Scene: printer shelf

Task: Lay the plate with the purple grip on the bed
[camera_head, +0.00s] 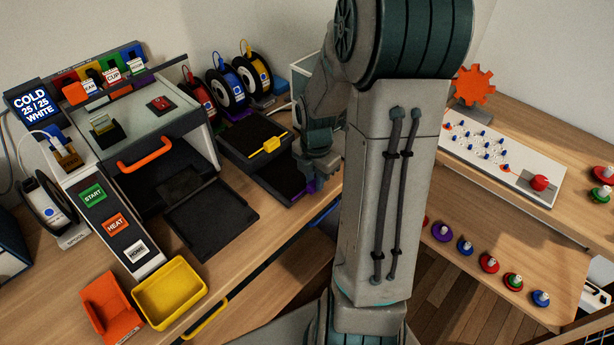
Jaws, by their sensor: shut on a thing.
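The plate with the purple grip (277,178) is a dark plate low in the rack, below the plate with the yellow grip (262,138). A bit of its purple grip (311,186) shows at its right end. My gripper (314,179) is at that end, shut on the purple grip; my arm and fingers hide part of it. The bed (211,219) is a bare dark slab sticking out of the front of the printer (150,130), left of the rack.
The printer has an orange handle (145,154) above its opening. A yellow bin (172,291) and an orange tray (110,306) stand at the front left. Filament spools (227,90) stand behind the rack. Bare wood lies between bed and rack.

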